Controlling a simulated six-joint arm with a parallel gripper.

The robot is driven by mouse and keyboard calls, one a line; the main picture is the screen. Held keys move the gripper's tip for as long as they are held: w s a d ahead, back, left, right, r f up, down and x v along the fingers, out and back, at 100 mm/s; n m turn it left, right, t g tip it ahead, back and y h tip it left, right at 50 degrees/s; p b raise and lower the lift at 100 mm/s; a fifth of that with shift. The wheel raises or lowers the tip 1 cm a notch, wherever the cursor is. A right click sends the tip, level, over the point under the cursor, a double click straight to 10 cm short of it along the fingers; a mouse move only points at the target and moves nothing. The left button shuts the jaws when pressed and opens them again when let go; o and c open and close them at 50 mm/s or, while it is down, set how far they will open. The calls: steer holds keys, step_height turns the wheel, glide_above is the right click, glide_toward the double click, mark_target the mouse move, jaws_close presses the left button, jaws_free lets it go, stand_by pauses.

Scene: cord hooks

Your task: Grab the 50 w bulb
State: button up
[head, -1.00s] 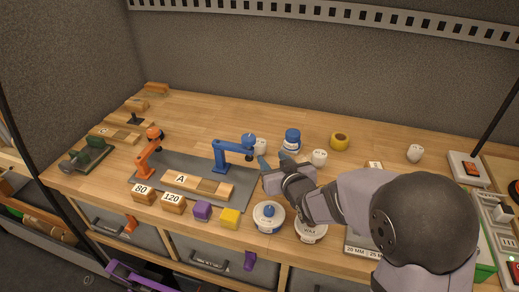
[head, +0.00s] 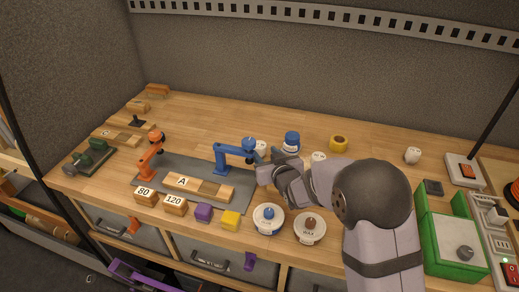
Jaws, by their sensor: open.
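No bulb marked 50 W can be made out. Three small white rounded items stand on the bench: one (head: 261,146) just behind my gripper, one (head: 318,156) partly hidden behind my arm, and one (head: 413,155) farther right. Their markings are too small to read, so I cannot tell whether any is a bulb. My gripper (head: 264,164) is open and looks empty. It is above the middle of the bench, right of the small blue model arm (head: 234,152) and in front of the first white item.
A blue-labelled jar (head: 292,141) and a yellow roll (head: 339,143) stand behind my gripper. Two round tins (head: 268,219) (head: 309,228) are at the front edge. A green box (head: 450,241) and power strip (head: 492,222) are right. The back of the bench is mostly clear.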

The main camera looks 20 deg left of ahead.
mark_target(262, 146)
steer(key=shift+p+x, duration=1.1)
steer(key=shift+x, duration=1.35)
steer(key=shift+d+r, duration=0.1)
steer(key=shift+c, duration=0.2)
steer(key=c, duration=0.7)
steer(key=shift+o, duration=0.2)
steer(key=shift+w+r, duration=0.1)
steer(key=shift+r, duration=0.1)
steer(key=shift+r+b, duration=0.35)
steer(key=shift+b, duration=0.15)
steer(key=d+b, duration=0.2)
steer(key=d, duration=0.2)
steer(key=shift+d, duration=0.25)
step_height(262, 146, up, 14)
steer(key=shift+a, duration=0.3)
